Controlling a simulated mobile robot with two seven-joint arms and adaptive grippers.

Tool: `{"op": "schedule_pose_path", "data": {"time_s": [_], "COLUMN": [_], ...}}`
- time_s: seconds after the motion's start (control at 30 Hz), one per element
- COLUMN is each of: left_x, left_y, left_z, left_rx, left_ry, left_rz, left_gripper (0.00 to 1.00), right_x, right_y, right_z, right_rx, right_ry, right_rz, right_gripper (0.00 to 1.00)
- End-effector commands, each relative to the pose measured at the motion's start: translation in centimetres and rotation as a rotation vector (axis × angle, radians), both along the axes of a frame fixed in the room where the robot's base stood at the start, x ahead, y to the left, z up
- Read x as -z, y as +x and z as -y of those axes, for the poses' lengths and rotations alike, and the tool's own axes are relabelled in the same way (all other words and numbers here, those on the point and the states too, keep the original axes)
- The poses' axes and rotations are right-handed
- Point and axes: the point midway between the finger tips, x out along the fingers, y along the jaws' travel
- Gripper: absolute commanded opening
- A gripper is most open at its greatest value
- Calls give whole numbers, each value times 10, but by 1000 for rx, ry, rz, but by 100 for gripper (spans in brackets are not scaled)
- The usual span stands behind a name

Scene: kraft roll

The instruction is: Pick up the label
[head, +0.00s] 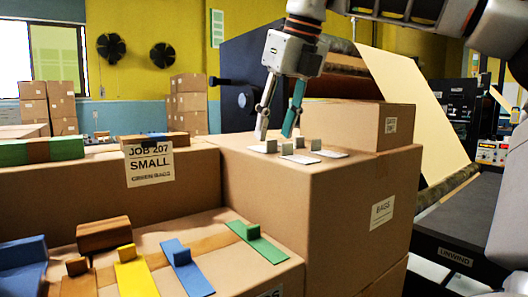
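Several small white labels with grey upright blocks on them lie on top of a cardboard box (330,190) right of centre; one white label (330,153) is at the right of the group. My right gripper (275,135) comes down from above, just over the left and back of the group. Its two fingers are spread, with nothing visible between them. The fingertips look close to the labels, but I cannot tell whether they touch. My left gripper is not in view.
A lower box in front holds coloured strips with blocks, among them a green strip (258,241) and a yellow one (135,275). A sign (150,164) reads "JOB 207 SMALL GREEN BAGS". A smaller box (365,122) stands behind the labels, near a kraft paper sheet (415,110).

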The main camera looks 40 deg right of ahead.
Motion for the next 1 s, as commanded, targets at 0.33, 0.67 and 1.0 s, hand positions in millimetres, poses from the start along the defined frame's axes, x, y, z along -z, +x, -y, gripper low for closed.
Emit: {"op": "schedule_pose_path", "data": {"time_s": [0.33,0.67,1.0], "left_x": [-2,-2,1], "left_y": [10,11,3], "left_z": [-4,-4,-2], "left_rx": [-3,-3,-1], "left_ry": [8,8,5], "left_rz": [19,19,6], "left_gripper": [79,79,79], "right_x": [24,24,22], "right_y": [10,10,10], "right_z": [1,2,2], "right_rx": [1,1,2], "right_ry": [0,0,1], "right_rz": [1,2,2], "right_gripper": [39,10,10]}}
